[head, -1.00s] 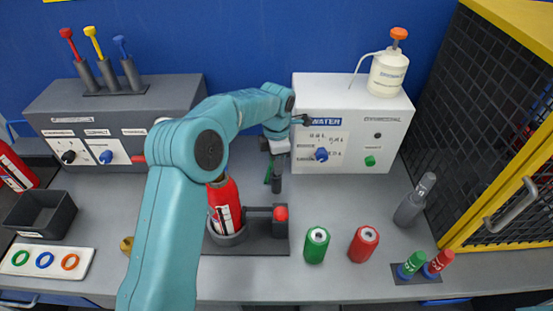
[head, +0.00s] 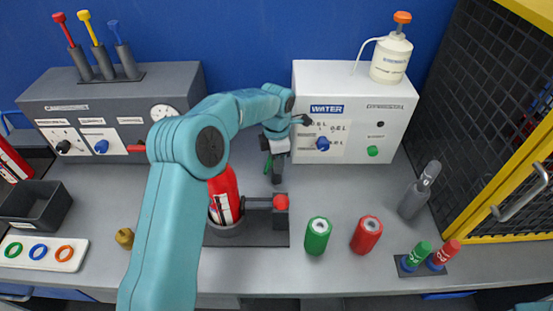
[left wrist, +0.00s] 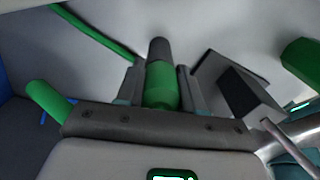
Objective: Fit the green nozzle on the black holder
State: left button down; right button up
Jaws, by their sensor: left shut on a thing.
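My left gripper (head: 276,170) hangs above the bench, behind the black holder (head: 258,203) beside the red extinguisher. It also shows in the left wrist view (left wrist: 160,80), its two fingers shut around the green nozzle (left wrist: 161,88). A dark cylindrical part sticks out beyond the nozzle's green body. A thin slanted green piece (head: 267,164) shows beside the gripper in the head view. The black holder carries a red-capped post (head: 281,203). The nozzle is apart from the holder in the picture; the exact gap cannot be told. My right gripper is in neither view.
A green can (head: 317,237) and red can (head: 366,235) stand at the front. The red extinguisher (head: 223,195) stands left of the holder. The white WATER box (head: 350,115) is behind. A grey tube (head: 413,203) and a mesh cage (head: 495,110) are at right.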

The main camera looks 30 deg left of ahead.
pick_arm(q)
jog(key=c, duration=0.6)
grip_release()
jog(key=shift+c, duration=0.2)
jog(key=shift+r, duration=0.1)
notch_tip(320, 180, up, 16)
jog(key=shift+p, duration=0.3)
jog(key=shift+r, duration=0.1)
jog(key=shift+s, duration=0.1)
